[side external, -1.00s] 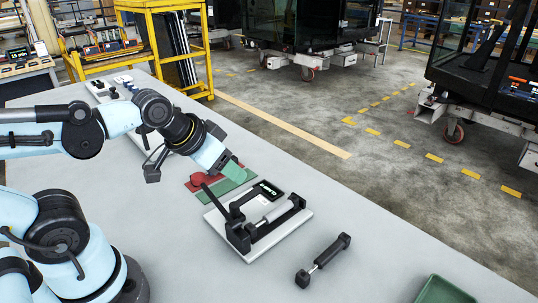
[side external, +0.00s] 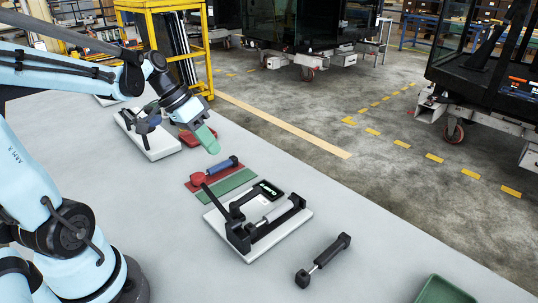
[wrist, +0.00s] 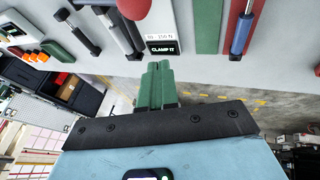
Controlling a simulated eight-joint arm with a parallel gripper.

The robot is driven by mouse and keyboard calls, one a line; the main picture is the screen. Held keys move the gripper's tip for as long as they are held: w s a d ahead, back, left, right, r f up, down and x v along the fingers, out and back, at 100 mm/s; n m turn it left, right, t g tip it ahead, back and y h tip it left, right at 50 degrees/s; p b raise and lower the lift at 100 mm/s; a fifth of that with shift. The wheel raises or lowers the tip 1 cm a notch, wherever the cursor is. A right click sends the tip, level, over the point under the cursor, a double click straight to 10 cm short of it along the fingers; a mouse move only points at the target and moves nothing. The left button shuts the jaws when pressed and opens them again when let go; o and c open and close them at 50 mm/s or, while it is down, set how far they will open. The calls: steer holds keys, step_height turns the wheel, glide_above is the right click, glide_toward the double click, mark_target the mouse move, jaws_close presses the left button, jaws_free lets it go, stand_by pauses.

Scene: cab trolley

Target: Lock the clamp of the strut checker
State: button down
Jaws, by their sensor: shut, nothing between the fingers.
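The strut checker (side external: 243,252) is a white base with a black frame, at the middle of the side view. A grey strut (side external: 278,211) lies in it. Its black lever (side external: 215,198) stands tilted up toward the left. In the wrist view the checker's display (wrist: 162,48) reads "CLAMP IT", and a red knob (wrist: 133,8) is cut off by the top edge. My gripper (side external: 207,136) has green fingers, shut and empty, in the air beyond the mats and away from the lever. Its fingers also show in the wrist view (wrist: 155,85).
A blue strut (side external: 222,167) lies on a red mat (side external: 198,183) beside a green mat (side external: 228,186). A loose dark strut (side external: 323,260) and green tray (side external: 445,290) are at right.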

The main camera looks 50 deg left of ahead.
mark_target(246, 200)
steer(key=shift+a+r+h, duration=0.15)
steer(key=shift+a+h, duration=0.35)
steer(key=shift+a, duration=0.65)
steer(key=x, duration=1)
steer(key=shift+w, duration=0.1)
steer(key=d, duration=0.2)
steer(key=shift+d+f+m, duration=0.25)
steer(key=shift+m, duration=0.05)
steer(key=shift+d+f, duration=0.15)
steer(key=shift+d, duration=0.6)
